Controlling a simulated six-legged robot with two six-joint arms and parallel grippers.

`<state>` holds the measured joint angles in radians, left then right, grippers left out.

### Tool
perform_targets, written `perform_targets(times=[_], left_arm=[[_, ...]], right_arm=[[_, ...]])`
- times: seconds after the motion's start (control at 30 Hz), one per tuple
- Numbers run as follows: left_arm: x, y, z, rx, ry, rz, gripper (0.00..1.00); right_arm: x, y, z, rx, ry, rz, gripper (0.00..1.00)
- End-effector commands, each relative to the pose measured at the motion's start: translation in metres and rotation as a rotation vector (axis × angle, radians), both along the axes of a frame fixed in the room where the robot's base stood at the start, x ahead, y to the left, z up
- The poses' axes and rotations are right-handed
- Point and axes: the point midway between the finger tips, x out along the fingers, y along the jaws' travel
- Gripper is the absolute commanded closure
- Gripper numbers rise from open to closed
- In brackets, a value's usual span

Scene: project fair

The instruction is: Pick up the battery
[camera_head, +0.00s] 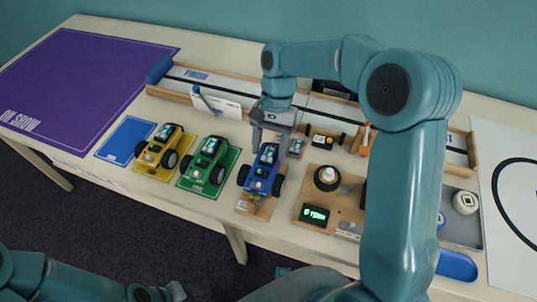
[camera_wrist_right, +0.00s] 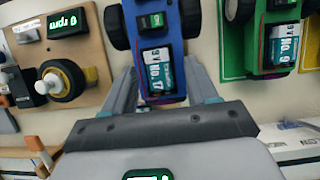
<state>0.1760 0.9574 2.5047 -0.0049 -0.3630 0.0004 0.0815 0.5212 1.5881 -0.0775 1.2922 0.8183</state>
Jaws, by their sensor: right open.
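A blue car (camera_head: 261,173) stands on a wooden board, with a teal and white battery (camera_head: 267,154) in its top. In the right wrist view this battery (camera_wrist_right: 157,69) is labelled 9V and No. 17. My right gripper (camera_head: 269,148) is open above the battery end of the blue car. In the wrist view its fingers (camera_wrist_right: 160,85) lie left and right of that end, and nothing is between them but the view of the car. A green car (camera_head: 207,160) carries a similar battery (camera_wrist_right: 284,45) labelled No. 9. My left gripper (camera_head: 172,291) is low at the bottom left, its jaws unclear.
A yellow car (camera_head: 159,146) stands left of the green one. A wooden board with a green display (camera_head: 315,215) and a wheel (camera_head: 327,178) is right of the blue car. A wood-edged track runs behind.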

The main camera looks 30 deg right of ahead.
Motion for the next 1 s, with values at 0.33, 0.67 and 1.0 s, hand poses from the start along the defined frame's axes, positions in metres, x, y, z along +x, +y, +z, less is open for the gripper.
perform_targets(times=[0.33, 0.67, 1.0], left_arm=[[0.000, 0.000, 0.000, 0.000, 0.000, 0.000, 0.42], [0.000, 0.000, 0.001, 0.000, 0.000, 0.000, 0.42], [0.000, 0.000, 0.009, 0.000, 0.000, 0.000, 0.42]], right_arm=[[0.000, 0.000, 0.001, 0.000, 0.000, 0.000, 1.00], [0.000, 0.000, 0.002, 0.000, -0.001, 0.000, 1.00], [0.001, 0.000, 0.049, -0.001, -0.005, 0.001, 1.00]])
